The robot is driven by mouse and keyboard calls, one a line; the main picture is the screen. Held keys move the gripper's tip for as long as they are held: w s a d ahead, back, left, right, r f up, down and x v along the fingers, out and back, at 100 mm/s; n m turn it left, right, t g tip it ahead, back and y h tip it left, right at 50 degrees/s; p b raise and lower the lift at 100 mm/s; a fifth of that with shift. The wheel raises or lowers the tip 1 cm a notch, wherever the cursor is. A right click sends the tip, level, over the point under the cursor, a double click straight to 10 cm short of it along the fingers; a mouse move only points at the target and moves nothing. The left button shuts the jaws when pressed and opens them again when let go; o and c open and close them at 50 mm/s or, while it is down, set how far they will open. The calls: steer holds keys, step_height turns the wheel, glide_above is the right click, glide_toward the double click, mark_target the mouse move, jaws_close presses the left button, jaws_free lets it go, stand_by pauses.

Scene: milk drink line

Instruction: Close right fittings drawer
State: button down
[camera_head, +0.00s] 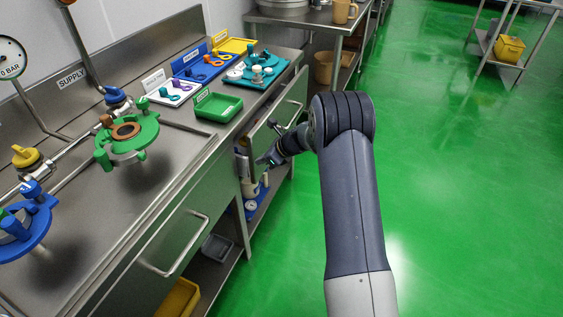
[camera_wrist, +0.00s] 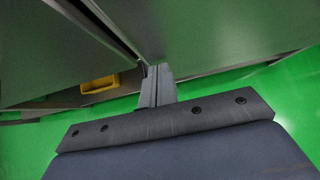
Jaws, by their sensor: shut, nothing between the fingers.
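The right fittings drawer (camera_head: 294,91) is under the far part of the steel counter in the head view. Its metal front with a bar handle stands out from the cabinet, so it appears partly open. My gripper (camera_head: 263,161) is beside the near lower end of this front, partly hidden by my wrist. In the wrist view my gripper's fingers (camera_wrist: 157,80) are together and empty, close to a grey metal panel (camera_wrist: 215,35). A dark gap runs along that panel's left edge. I cannot tell whether the fingertips touch the panel.
A nearer drawer (camera_head: 160,247) with a bar handle looks shut. A shelf below holds a yellow bin (camera_head: 178,299) and a grey bin (camera_head: 217,247). Fittings and a green tray (camera_head: 218,107) are on the counter (camera_head: 185,150).

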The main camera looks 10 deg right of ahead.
steer(key=a, duration=0.1)
steer(key=w+a, duration=0.2)
steer(key=shift+w+a+p, duration=0.25)
steer(key=shift+a+p, duration=0.15)
steer(key=shift+w+a+r, duration=0.1)
steer(key=shift+w+a, duration=0.05)
steer(key=shift+a, duration=0.05)
steer(key=shift+r, duration=0.1)
steer(key=shift+d, duration=0.25)
glide_toward(255, 152)
steer(key=shift+s+d+f, duration=0.85)
steer(key=shift+f, duration=0.05)
steer(key=shift+f, duration=0.1)
